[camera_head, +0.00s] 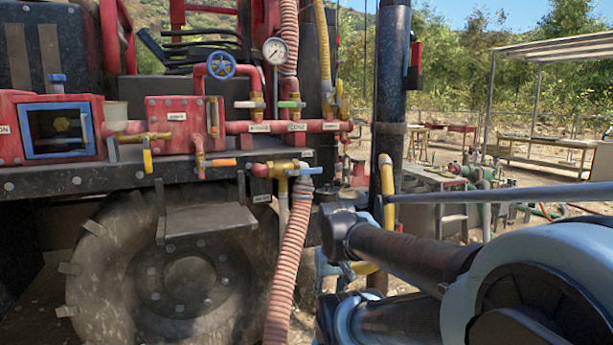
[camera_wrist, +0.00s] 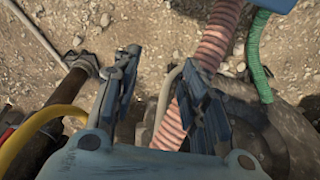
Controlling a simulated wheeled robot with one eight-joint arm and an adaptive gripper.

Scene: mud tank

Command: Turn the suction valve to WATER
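A brass valve (camera_head: 283,170) with a light blue handle (camera_head: 302,171) sits below the red pipework, just right of the truck's wheel. The handle points right, roughly level. A ribbed pink hose (camera_head: 290,250) hangs under it. A small tag (camera_head: 262,198) beside it is too small to read, so I cannot confirm this is the suction valve or which position is WATER. My gripper (camera_wrist: 160,60) is open and empty in the wrist view, above the ground, with the pink hose (camera_wrist: 216,38) passing behind its right finger. I cannot clearly make out the gripper in the head view.
Other valves include a blue handwheel (camera_head: 221,65), a green handle (camera_head: 289,104) and an orange handle (camera_head: 222,162). A dark vertical post (camera_head: 391,90) stands right of the pipework. A green hose (camera_wrist: 259,60) and a yellow hose (camera_wrist: 28,135) lie near my gripper.

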